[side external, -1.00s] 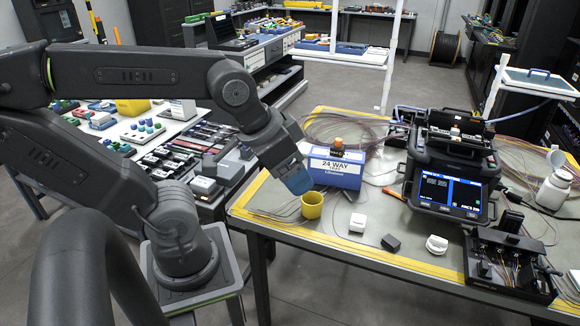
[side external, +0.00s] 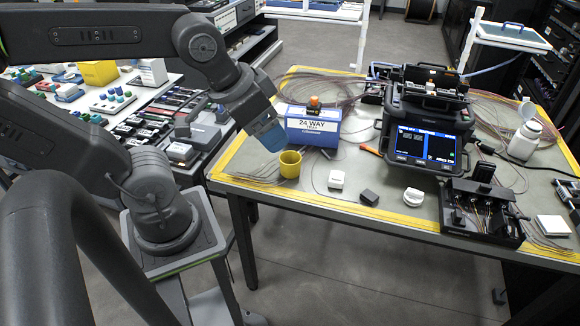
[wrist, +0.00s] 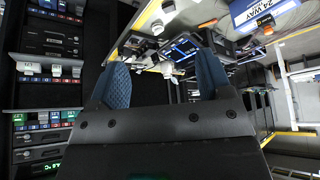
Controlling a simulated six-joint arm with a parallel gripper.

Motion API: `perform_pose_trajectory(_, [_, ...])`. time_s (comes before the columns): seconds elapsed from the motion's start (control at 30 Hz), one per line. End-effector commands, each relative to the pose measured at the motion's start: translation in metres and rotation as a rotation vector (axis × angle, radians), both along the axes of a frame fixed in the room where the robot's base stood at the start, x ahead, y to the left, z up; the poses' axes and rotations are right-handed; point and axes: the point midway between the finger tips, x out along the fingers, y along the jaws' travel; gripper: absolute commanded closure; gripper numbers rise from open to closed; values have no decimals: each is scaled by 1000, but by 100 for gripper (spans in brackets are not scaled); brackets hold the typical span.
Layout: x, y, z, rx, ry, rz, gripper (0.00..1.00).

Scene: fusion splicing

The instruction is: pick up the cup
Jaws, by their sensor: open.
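The yellow cup (side external: 290,164) stands upright on the grey table near its front left edge, in the side external view. My gripper (side external: 271,140), with blue fingers, is just above and to the left of the cup's rim. No part of the cup is between the fingers. In the wrist view my gripper (wrist: 162,75) shows two blue textured fingers spread apart with nothing between them. I cannot make out the cup in the wrist view.
A blue and white "24 WAY" box (side external: 313,125) stands just behind the cup. A white block (side external: 336,179), a dark block (side external: 369,197) and a white round piece (side external: 413,196) lie to the right. The black splicer (side external: 427,120) stands farther right. Loose fibres lie around the cup.

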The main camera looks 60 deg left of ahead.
Motion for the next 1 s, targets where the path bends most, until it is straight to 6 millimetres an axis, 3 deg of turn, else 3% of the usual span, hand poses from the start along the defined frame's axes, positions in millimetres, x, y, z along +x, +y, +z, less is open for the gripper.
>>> perform_pose_trajectory(0.13, [0,0,0,0,0,0,26])
perform_pose_trajectory(0.37, [0,0,0,0,0,0,4])
perform_pose_trajectory(0.67, [4,2,0,-9,11,35,4])
perform_pose_trajectory(0.77, [18,10,-3,-35,45,149,4])
perform_pose_trajectory(1.0, [78,54,-27,-139,154,685,4])
